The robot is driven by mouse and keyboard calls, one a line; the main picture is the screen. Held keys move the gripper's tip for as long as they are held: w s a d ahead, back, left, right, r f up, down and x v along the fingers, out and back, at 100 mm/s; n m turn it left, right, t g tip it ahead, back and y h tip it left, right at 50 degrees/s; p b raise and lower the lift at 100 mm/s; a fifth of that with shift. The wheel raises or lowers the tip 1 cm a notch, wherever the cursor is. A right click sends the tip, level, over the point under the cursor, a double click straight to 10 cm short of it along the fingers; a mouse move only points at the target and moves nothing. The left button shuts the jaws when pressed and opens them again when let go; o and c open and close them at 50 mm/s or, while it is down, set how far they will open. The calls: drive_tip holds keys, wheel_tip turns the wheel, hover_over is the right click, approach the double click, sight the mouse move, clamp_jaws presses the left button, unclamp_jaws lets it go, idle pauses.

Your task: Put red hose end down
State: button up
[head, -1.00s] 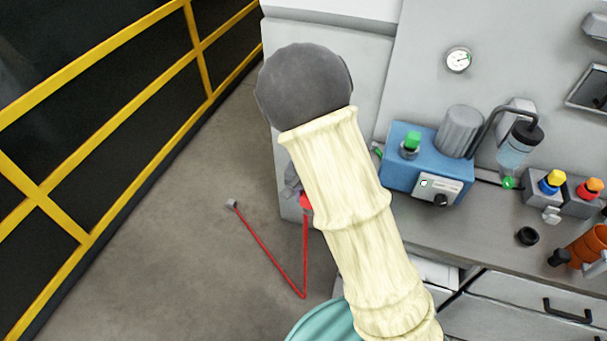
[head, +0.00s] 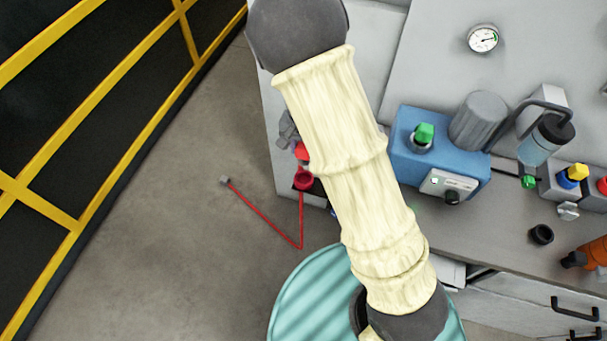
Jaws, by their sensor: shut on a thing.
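My gripper (head: 288,128) shows only in part, as grey pieces at the left edge of my pale-sleeved arm. It is shut on the red hose end (head: 302,152), a small red piece at its lower side; the fingertips are mostly hidden by the arm. A red ring-shaped piece (head: 304,180) shows just below it. The thin red hose (head: 262,214) runs down from that ring, bends sharply, and goes up left to a small grey end (head: 224,180) over the floor. Whether the held piece joins the ring cannot be told.
A grey bench (head: 470,225) carries a blue pump box (head: 440,150), a black ring (head: 541,234) and coloured-cap fittings (head: 573,176). A yellow-barred black fence (head: 105,195) stands at left. Open grey floor (head: 165,255) lies between. My teal base is at the bottom.

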sight(304, 162)
drive_tip(key=shift+s, duration=0.1)
drive_tip(key=shift+s+f, duration=0.1)
drive_tip(key=shift+f, duration=0.05)
wheel_tip(304, 162, down, 6)
drive_tip(key=shift+r+p, duration=0.1)
drive_tip(key=shift+p, duration=0.2)
wheel_tip(304, 162, down, 4)
drive_tip(key=shift+r, duration=0.2)
drive_tip(key=shift+f, duration=0.1)
drive_tip(key=shift+f, duration=0.1)
